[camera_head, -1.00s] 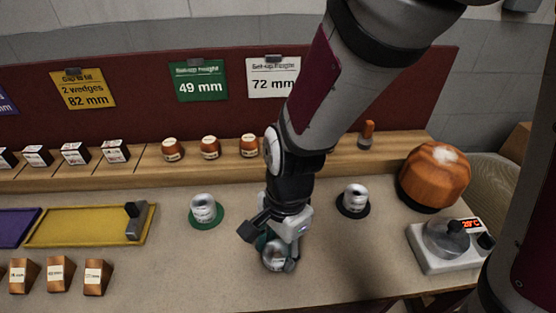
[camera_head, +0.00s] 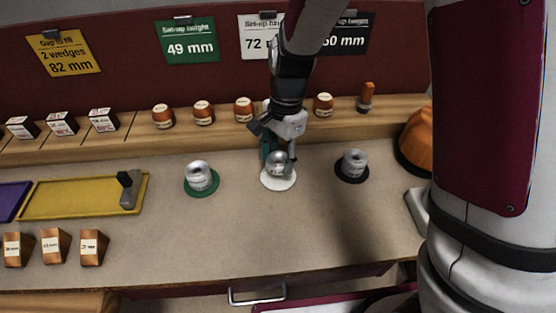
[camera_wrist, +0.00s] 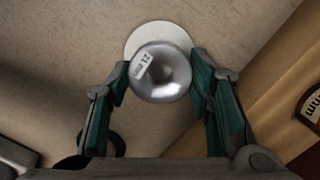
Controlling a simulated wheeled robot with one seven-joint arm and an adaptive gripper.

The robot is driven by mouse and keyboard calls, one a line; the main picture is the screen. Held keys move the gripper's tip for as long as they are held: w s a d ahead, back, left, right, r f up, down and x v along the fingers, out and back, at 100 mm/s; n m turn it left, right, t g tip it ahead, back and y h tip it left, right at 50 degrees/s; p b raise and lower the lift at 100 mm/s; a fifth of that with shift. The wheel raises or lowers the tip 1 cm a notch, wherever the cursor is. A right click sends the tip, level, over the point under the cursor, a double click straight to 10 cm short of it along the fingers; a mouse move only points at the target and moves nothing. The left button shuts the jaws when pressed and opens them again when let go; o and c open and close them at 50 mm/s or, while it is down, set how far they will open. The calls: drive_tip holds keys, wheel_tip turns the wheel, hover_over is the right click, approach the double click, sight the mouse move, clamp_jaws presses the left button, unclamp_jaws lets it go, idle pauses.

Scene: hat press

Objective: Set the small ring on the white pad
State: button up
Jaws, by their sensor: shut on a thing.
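The small ring (camera_head: 278,160) is a silver, rounded metal ring with a white label. It also shows in the wrist view (camera_wrist: 160,75), label uppermost, with a dark hollow in its middle. My gripper (camera_head: 277,155) is shut on it, one green-lined finger on each side. The round white pad (camera_head: 280,184) lies on the bench beneath the ring. In the wrist view the white pad (camera_wrist: 150,30) shows beyond the ring's far side, so the ring covers only part of it. I cannot tell whether the ring touches the pad.
A silver ring stands on a green pad (camera_head: 203,190) to the left, another on a black pad (camera_head: 351,176) to the right. A wooden ledge (camera_head: 225,132) with small orange-brown pieces runs behind. A yellow tray (camera_head: 70,200) lies left.

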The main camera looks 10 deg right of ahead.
sight(280, 158)
drive_tip(key=shift+f, duration=1.7)
drive_tip(key=shift+b, duration=0.3)
drive_tip(key=shift+f, duration=0.15)
drive_tip(key=o, duration=1.2)
drive_tip(key=shift+o, duration=0.2)
drive_tip(key=r, duration=0.4)
drive_tip(key=r+p, duration=0.1)
drive_tip(key=r, duration=0.3)
drive_tip(key=d+r, duration=0.1)
drive_tip(key=r, duration=0.3)
drive_tip(key=shift+w+d+r+p, duration=0.1)
drive_tip(key=shift+w+r+p, duration=0.05)
drive_tip(key=shift+w+p, duration=0.25)
drive_tip(key=shift+r, duration=0.1)
